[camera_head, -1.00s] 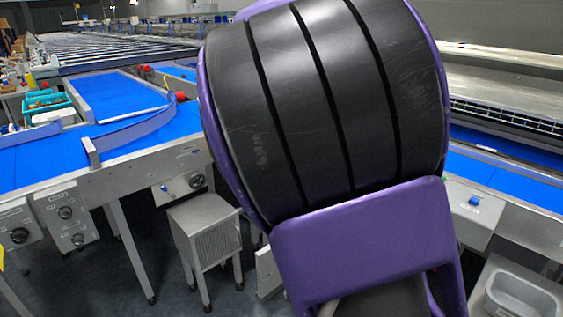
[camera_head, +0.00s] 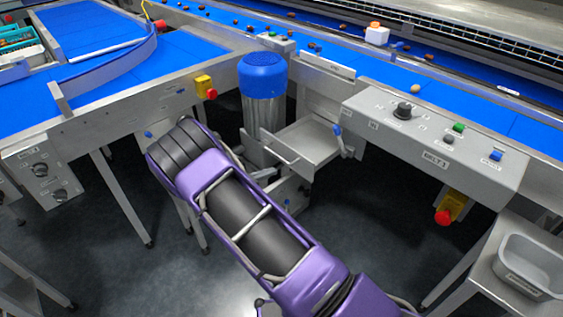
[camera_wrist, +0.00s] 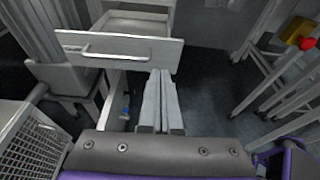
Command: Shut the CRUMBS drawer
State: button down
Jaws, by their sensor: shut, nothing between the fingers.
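A grey metal drawer (camera_head: 308,142) stands pulled out under the blue belts, its tray open at the top. It has a bar handle on its front; no CRUMBS label is readable. In the wrist view the drawer front (camera_wrist: 145,52) and its handle lie ahead, at the top of the picture. My gripper (camera_wrist: 160,75) is shut and empty, its fingertips close to the lower right part of the drawer front. I cannot tell whether they touch it.
A blue-topped steel cylinder (camera_head: 262,95) stands just left of the drawer. A control box (camera_head: 430,140) with knobs is on the right, with a red stop button (camera_head: 443,217) below it. Table legs stand at left. Dark floor (camera_head: 370,235) is open in front of the control box.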

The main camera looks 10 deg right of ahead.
aim_at(303, 157)
jog(key=x, duration=0.4)
jog(key=r+x, duration=0.1)
jog(key=x, duration=0.3)
jog(key=b+x, duration=0.1)
jog(key=x, duration=0.3)
jog(key=shift+w+d+r, duration=0.1)
jog(key=shift+w+d, duration=0.2)
jog(key=shift+d, duration=0.1)
jog(key=shift+w+d, duration=0.1)
jog(key=shift+d, duration=0.1)
